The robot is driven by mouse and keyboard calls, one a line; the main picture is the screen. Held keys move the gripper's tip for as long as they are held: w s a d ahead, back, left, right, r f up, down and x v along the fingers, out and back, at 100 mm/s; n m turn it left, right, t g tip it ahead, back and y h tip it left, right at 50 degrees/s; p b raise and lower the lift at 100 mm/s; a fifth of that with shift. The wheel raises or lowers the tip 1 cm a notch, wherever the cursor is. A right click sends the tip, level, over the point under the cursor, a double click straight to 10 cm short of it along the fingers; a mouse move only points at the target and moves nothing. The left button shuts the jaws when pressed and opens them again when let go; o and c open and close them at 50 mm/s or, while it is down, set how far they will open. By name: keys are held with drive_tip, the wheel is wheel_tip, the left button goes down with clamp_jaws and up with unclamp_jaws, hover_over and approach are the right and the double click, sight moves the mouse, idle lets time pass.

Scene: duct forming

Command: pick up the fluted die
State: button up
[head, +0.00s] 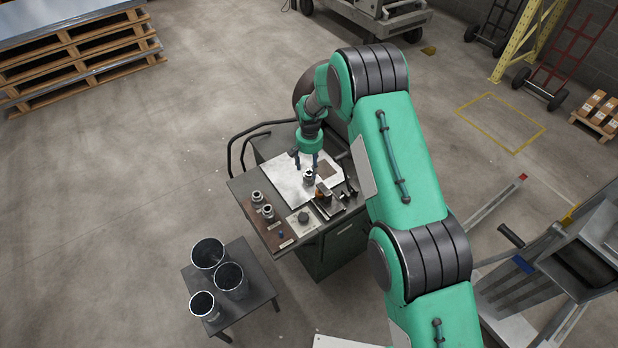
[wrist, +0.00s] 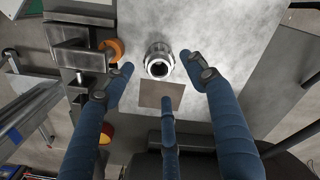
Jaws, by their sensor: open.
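A silver, ridged ring-shaped die (wrist: 159,60) stands upright on a pale metal sheet (wrist: 225,30), its round opening facing the wrist camera; I take it as the fluted die. In the head view the same die (head: 309,178) stands on the worktable near the sheet's front edge. My gripper (head: 307,164) is open above the sheet, its blue fingers pointing down. In the wrist view two fingertips flank the die's near side and a third finger lies below it in the picture. The fingers are empty; I cannot tell their height above the die.
A dark clamp-like fixture (wrist: 80,45) and an orange ring (wrist: 113,49) are close left of the die. A brownish square (wrist: 161,95) lies just below it. Two other metal dies (head: 257,197) (head: 268,212) stand at the table's left. Dark buckets (head: 230,281) stand on a side table.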

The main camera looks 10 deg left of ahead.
sight(309, 176)
drive_tip(key=shift+f, duration=0.1)
idle(0.3)
drive_tip(key=shift+s+f, duration=0.2)
drive_tip(key=shift+f, duration=2.4)
clamp_jaws()
